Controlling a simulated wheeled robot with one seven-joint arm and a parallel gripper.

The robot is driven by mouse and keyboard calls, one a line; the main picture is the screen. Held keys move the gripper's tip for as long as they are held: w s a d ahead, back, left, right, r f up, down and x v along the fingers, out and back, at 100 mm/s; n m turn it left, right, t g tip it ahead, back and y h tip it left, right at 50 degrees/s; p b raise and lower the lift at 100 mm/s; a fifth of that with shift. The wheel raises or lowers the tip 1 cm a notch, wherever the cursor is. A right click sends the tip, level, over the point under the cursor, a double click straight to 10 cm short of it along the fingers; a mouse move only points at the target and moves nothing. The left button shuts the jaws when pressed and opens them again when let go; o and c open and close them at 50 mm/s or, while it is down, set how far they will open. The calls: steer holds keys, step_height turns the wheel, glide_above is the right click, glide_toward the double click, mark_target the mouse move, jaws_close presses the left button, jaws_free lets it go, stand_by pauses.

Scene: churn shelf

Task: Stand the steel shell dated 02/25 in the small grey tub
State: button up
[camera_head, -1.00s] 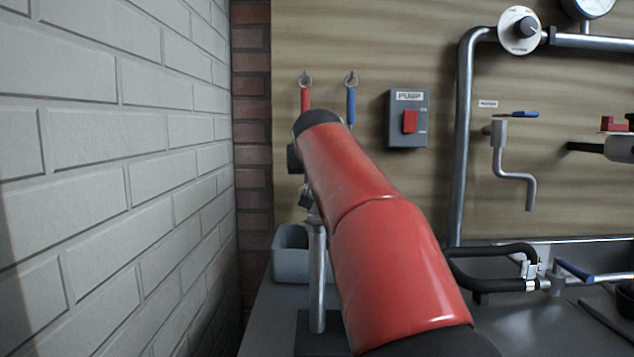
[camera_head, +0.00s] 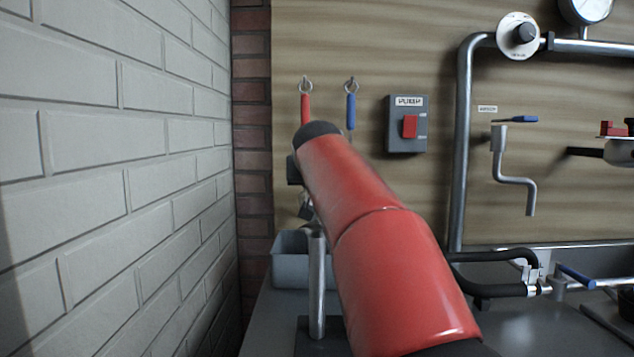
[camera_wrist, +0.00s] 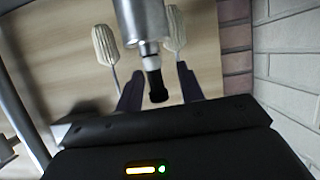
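The small grey tub (camera_head: 290,270) stands on the shelf by the brick corner, partly hidden behind an upright steel cylinder (camera_head: 317,285) on a dark base. In the wrist view, a steel cylinder (camera_wrist: 145,22) with a white collar and black end reaches down from the top edge. My gripper (camera_wrist: 159,72) has its two dark fingers apart, with the black end between them and gaps on both sides. No date is readable, and I cannot tell if both views show the same cylinder. In the head view my red arm hides the gripper.
A pump switch box (camera_head: 407,124) and red (camera_head: 305,108) and blue (camera_head: 351,110) hanging handles are on the wooden panel. A white block wall (camera_head: 120,180) closes the left side. Pipes and black hoses (camera_head: 495,290) lie to the right.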

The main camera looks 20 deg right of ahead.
steer(key=b+v, duration=0.1)
steer(key=v, duration=1)
steer(key=shift+s+a, duration=0.15)
steer(key=shift+s, duration=0.15)
